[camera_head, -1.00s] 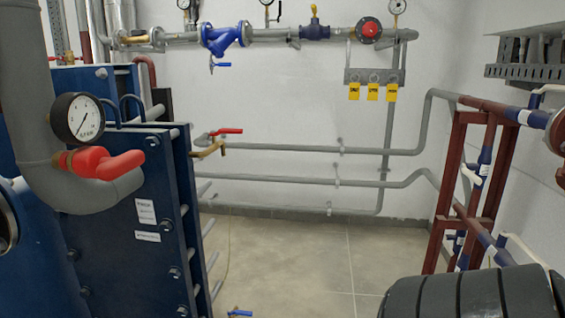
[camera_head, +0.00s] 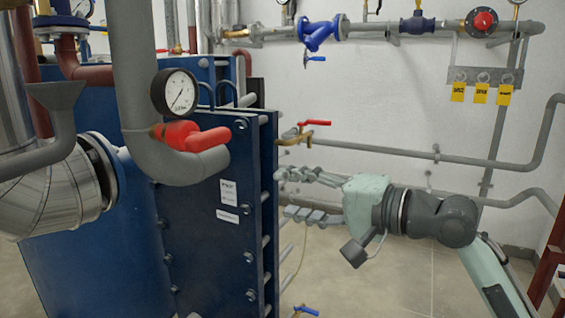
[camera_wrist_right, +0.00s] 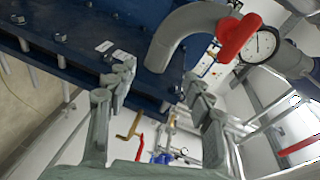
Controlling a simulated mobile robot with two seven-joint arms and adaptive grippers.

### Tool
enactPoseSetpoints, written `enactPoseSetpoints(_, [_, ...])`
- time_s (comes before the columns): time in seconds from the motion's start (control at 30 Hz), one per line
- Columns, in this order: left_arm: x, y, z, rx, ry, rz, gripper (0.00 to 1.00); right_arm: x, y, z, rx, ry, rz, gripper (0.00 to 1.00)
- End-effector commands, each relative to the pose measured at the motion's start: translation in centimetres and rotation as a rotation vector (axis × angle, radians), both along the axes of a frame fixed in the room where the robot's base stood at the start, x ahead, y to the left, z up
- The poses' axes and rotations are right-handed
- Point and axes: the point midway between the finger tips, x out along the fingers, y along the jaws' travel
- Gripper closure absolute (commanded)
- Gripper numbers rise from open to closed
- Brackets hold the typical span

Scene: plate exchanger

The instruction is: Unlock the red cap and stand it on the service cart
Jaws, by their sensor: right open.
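The red cap (camera_head: 192,135), with a stubby handle pointing right, sits on the grey pipe elbow beside a round pressure gauge (camera_head: 175,93). It also shows in the right wrist view (camera_wrist_right: 237,38), at the upper right. My right gripper (camera_head: 300,196) reaches in from the right, below and to the right of the cap, apart from it. Its fingers are spread and empty, pointing left towards the edge of the blue plate exchanger. In the wrist view my right gripper (camera_wrist_right: 160,88) has nothing between its fingers. My left gripper and the service cart are not in view.
The blue plate exchanger (camera_head: 195,245) with protruding rods stands left of my right gripper. A red-handled valve (camera_head: 305,130) sits just above the gripper. Grey wall pipes (camera_head: 400,153) run behind. Yellow tags (camera_head: 481,93) hang at upper right.

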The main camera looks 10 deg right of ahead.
Motion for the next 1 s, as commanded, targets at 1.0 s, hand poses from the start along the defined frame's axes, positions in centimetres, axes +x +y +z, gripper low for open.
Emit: enactPoseSetpoints(1.0, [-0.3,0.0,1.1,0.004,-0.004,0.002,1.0,-0.2,9.5,9.5,0.229,0.066,0.163,0.48])
